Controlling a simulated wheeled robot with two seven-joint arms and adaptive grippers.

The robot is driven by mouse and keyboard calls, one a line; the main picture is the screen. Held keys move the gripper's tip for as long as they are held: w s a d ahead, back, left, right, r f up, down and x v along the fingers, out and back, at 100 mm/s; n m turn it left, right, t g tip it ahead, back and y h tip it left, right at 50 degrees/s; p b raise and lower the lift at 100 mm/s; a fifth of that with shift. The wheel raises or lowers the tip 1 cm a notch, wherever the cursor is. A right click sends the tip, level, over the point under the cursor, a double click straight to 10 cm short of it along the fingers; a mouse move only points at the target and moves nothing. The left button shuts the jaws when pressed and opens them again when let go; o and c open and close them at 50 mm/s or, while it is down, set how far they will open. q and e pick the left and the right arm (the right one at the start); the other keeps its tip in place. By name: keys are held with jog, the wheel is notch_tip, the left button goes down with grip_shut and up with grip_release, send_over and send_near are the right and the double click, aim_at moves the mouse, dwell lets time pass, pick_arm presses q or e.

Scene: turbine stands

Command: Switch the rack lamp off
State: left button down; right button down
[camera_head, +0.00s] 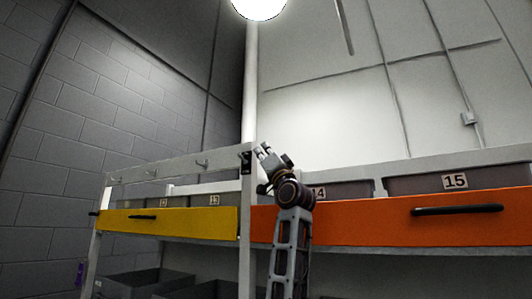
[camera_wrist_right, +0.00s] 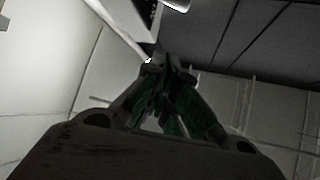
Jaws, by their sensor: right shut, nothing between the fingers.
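The rack lamp (camera_head: 259,7) is a bright, lit globe at the top edge of the head view, above a white pole (camera_head: 250,85). A small black switch box (camera_head: 246,162) sits on the rack's white upright below the pole. My right gripper (camera_head: 264,150) is shut and empty, raised just right of the switch box. I cannot tell whether it touches the box. In the right wrist view its fingers (camera_wrist_right: 166,75) are together, close to a dark part whose identity is unclear. My left gripper is not in view.
The rack has a yellow drawer front (camera_head: 180,222) at left and an orange one (camera_head: 400,218) at right, each with a black handle. Grey numbered bins (camera_head: 405,185) stand behind. Hooks (camera_head: 202,163) line the top rail. Open dark bins (camera_head: 135,284) sit below.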

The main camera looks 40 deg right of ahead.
aim_at(242, 158)
jog(key=shift+w+a+r+p, duration=0.15)
jog(key=shift+w+a+p, duration=0.15)
jog(key=shift+w+p, duration=0.4)
jog(key=shift+w+a+r+p, duration=0.1)
jog(key=shift+w+a+p, duration=0.25)
jog(key=shift+w, duration=0.6)
jog(key=shift+w+a+r+p, duration=0.2)
jog(key=shift+w+p, duration=0.4)
jog(key=shift+w, duration=0.2)
jog(key=shift+s+a+f, duration=0.1)
jog(key=shift+s, duration=0.05)
